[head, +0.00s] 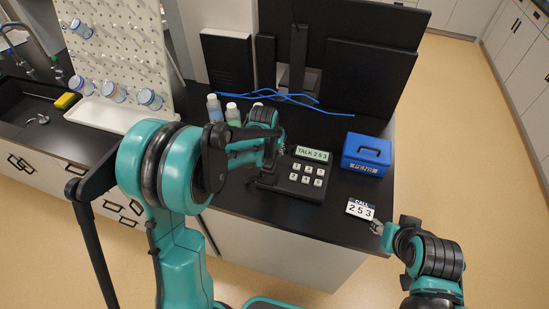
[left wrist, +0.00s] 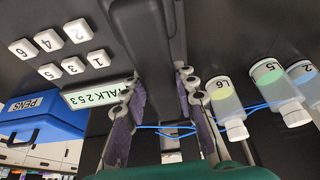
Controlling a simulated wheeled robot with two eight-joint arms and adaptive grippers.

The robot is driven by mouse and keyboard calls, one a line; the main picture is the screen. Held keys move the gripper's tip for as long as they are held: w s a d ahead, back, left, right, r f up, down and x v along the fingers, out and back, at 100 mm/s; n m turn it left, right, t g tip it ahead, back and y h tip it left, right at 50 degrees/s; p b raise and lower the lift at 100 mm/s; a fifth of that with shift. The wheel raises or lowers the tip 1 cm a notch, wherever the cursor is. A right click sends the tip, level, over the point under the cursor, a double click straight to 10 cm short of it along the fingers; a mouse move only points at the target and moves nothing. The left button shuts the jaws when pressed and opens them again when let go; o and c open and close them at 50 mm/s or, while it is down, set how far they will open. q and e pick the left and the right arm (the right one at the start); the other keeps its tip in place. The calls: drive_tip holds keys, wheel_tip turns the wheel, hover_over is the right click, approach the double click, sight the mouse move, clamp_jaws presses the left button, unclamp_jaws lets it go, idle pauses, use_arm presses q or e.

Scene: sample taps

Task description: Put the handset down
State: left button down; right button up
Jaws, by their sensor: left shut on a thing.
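The desk phone (head: 305,178) stands on the black counter, its lit display reading "TALK 253" above several white keys. The display (left wrist: 98,92) and keys also show in the left wrist view. My left gripper (head: 276,150) is at the phone's left side. In the left wrist view my left gripper (left wrist: 158,108) is shut on the dark handset (left wrist: 152,35), which runs up between the fingers out of the picture. In the head view the arm and gripper hide most of the handset.
A blue box (head: 367,154) labelled PENS stands right of the phone. Several capped bottles (head: 214,108) stand behind the left gripper. Blue cables (head: 290,98) cross the counter before dark monitors (head: 365,75). The counter's front right is mostly clear.

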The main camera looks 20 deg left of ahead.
use_arm(q)
drive_tip(key=shift+f+b, duration=0.5)
drive_tip(key=shift+f, duration=1.5)
drive_tip(key=shift+f, duration=0.1)
drive_tip(key=c, duration=1.2)
unclamp_jaws()
